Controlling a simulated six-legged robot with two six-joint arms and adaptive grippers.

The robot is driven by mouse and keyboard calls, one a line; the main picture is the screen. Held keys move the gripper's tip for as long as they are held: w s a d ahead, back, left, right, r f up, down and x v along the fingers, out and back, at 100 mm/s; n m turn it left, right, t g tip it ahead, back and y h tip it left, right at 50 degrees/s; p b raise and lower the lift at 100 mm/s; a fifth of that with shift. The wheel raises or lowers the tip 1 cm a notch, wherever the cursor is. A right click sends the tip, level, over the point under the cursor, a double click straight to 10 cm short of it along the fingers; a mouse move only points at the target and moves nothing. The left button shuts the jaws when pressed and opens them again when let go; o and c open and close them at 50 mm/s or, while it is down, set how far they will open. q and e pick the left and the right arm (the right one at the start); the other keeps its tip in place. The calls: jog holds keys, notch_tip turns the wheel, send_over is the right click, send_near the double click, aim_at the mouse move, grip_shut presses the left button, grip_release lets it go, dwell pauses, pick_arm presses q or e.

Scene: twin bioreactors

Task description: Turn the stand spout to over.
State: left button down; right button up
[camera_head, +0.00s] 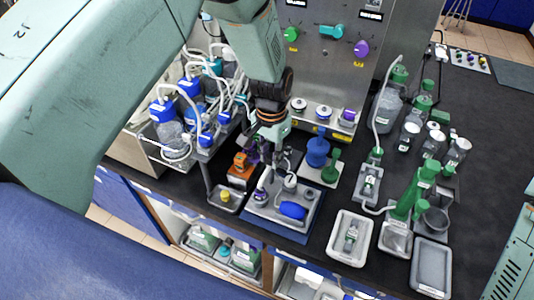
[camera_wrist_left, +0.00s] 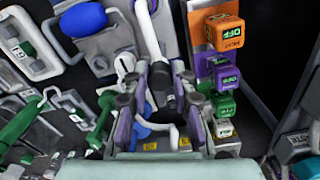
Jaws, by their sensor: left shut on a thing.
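The stand spout (camera_wrist_left: 150,45) shows in the left wrist view as a pale grey tube with a dark end, running down from the top between my left fingers. My left gripper (camera_wrist_left: 160,105) is shut on it; the exact contact is partly hidden by the fingers. In the head view my left gripper (camera_head: 270,158) reaches down from the top, over the back of a grey tray (camera_head: 265,212). The spout is mostly hidden there behind the gripper. A blue rounded object (camera_head: 293,210) lies on the tray's front right. My right gripper is not in view.
Orange and purple blocks marked OFF (camera_wrist_left: 222,32) stand close on the right in the wrist view. A blue container (camera_head: 317,150) and green flask (camera_head: 331,168) stand right of my gripper. Tubed blue-capped bottles (camera_head: 170,130) crowd the left. A steel panel (camera_head: 335,75) rises behind.

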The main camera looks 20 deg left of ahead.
aim_at(271, 158)
pick_arm(q)
jog(key=shift+d+r, duration=0.15)
jog(key=shift+d, duration=0.05)
jog(key=shift+w, duration=0.1)
jog(key=c, duration=1.4)
grip_release()
jog(key=shift+a, duration=0.1)
jog(key=o, duration=0.3)
jog(key=shift+r, duration=0.1)
notch_tip(271, 158, up, 12)
jog(key=shift+f, duration=0.2)
